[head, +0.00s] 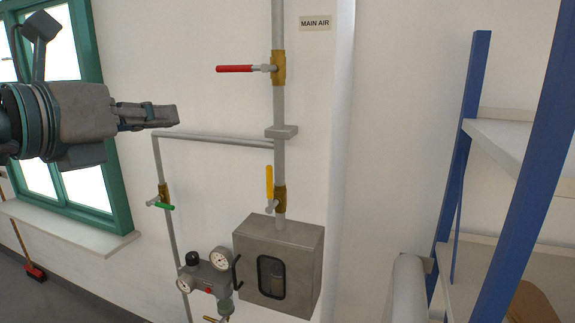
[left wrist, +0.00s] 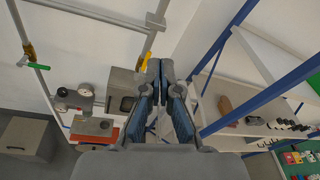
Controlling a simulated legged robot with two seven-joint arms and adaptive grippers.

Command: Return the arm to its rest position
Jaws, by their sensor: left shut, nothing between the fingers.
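My left gripper (head: 150,114) comes in from the left in the head view, held in the air in front of the wall and window. Its fingers are shut with nothing between them, pointing right toward the pipes. In the left wrist view the same gripper (left wrist: 153,70) shows its two fingers together, with the grey box behind them. The gripper appears apart from the pipes and valves. My right gripper is not in view.
A vertical pipe carries a red-handled valve (head: 235,69) and a yellow-handled valve (head: 269,182) above a grey metal box (head: 300,245). A green-handled valve (head: 164,206) and gauges (head: 219,258) stand left. Blue-posted shelving (head: 470,110) is at right.

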